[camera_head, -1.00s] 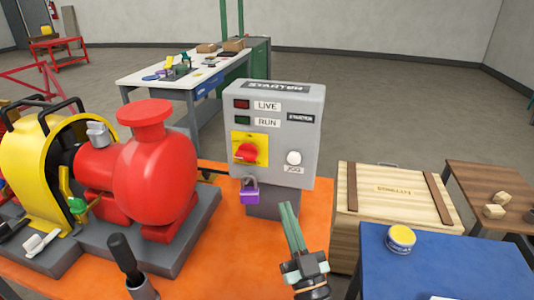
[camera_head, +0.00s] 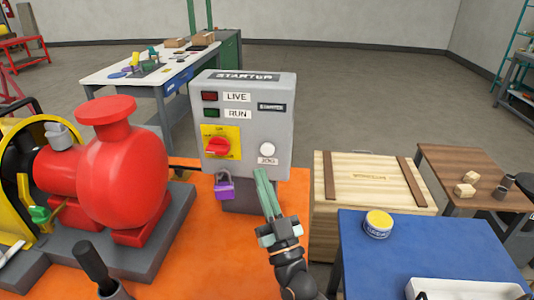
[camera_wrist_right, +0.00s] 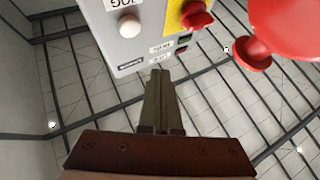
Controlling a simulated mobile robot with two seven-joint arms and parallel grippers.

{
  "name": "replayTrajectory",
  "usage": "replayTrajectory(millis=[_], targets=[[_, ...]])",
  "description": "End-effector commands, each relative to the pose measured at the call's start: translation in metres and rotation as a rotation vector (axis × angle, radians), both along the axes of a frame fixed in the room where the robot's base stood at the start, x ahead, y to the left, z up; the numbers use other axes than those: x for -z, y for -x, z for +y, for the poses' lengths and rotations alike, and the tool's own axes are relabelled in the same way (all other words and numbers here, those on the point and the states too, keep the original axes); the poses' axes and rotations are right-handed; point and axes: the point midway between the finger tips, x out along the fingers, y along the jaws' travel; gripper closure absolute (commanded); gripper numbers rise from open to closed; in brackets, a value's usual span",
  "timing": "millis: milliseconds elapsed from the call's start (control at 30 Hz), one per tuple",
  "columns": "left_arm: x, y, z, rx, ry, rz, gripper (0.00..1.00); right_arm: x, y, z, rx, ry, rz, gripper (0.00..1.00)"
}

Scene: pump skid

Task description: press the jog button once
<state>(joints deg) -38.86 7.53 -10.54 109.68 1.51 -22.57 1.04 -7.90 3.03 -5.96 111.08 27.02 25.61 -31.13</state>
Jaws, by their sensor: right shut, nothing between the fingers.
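The grey starter box (camera_head: 245,130) stands at the back of the orange skid base. Its white round jog button (camera_head: 267,150) is at the lower right of the front face, above a JOG label. It also shows in the right wrist view (camera_wrist_right: 129,25), at upper left. My right gripper (camera_head: 261,176) is shut and empty, its green fingers pointing up toward the box just below the jog button. In the head view the fingertips look apart from the button. In the right wrist view the shut fingers (camera_wrist_right: 160,75) appear to one side of the button. My left gripper is not in view.
A red rotary switch (camera_head: 218,147) on a yellow plate is left of the button, with a purple padlock (camera_head: 224,185) below. The red pump (camera_head: 125,170) is at left. A wooden crate (camera_head: 365,190) and a blue table (camera_head: 420,243) are at right.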

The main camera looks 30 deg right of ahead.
Motion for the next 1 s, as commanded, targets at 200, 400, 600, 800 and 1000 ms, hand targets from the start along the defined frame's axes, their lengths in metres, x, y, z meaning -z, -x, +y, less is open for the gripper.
replayTrajectory(millis=[200, 400, 600, 800, 1000], targets=[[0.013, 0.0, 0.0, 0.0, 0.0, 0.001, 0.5, 0.002, -0.025, -0.019, 0.0, 0.002, -0.002, 1.0], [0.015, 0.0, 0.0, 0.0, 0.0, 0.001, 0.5, 0.001, -0.04, -0.03, -0.001, 0.0, 0.0, 1.0], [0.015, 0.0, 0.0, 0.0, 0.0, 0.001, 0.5, 0.001, -0.045, -0.034, -0.001, -0.001, 0.002, 1.0], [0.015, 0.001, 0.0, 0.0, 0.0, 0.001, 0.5, 0.001, -0.045, -0.034, -0.001, -0.001, 0.002, 1.0], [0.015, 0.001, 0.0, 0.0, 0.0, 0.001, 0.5, 0.001, -0.045, -0.034, -0.001, 0.0, 0.001, 1.0]])
